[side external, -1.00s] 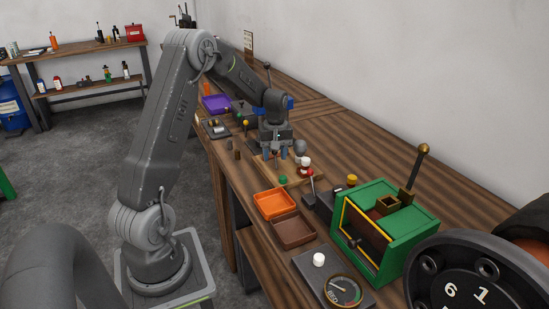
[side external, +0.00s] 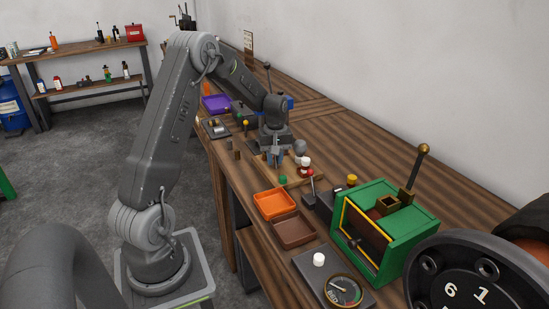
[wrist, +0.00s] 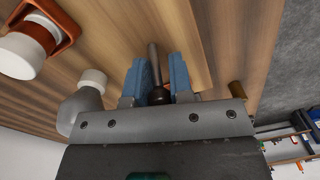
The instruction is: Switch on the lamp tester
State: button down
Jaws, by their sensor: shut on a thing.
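My gripper (side external: 275,160) is low over a wooden board (side external: 297,183) on the workbench. In the wrist view its blue fingers (wrist: 157,80) are shut on a thin grey lever (wrist: 153,55) with a dark rounded part at its lower end. This looks like a switch lever; whether it belongs to the lamp tester is not clear. A grey bulb-shaped part (side external: 300,146) with a white end in the wrist view (wrist: 91,78) stands beside the fingers, apart from them. The lever is hidden by the gripper in the side view.
A white-capped part (side external: 304,161) and a red-knobbed lever (side external: 311,173) stand close by. Orange (side external: 275,204) and brown (side external: 293,232) trays lie nearer the camera. A green box (side external: 393,233) stands to the right. The bench's back right is clear.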

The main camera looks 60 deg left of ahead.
jog(key=shift+a+f+h, duration=0.15)
jog(key=shift+a+h, duration=0.1)
jog(key=shift+h, duration=0.75)
jog(key=c, duration=1)
grip_release()
jog(key=r, duration=0.4)
jog(key=a+r, duration=0.1)
jog(key=r, duration=0.4)
jog(key=a+r, duration=0.1)
jog(key=r, duration=0.3)
jog(key=shift+w+a+r, duration=0.1)
jog(key=shift+w+r, duration=0.1)
jog(key=shift+r, duration=0.15)
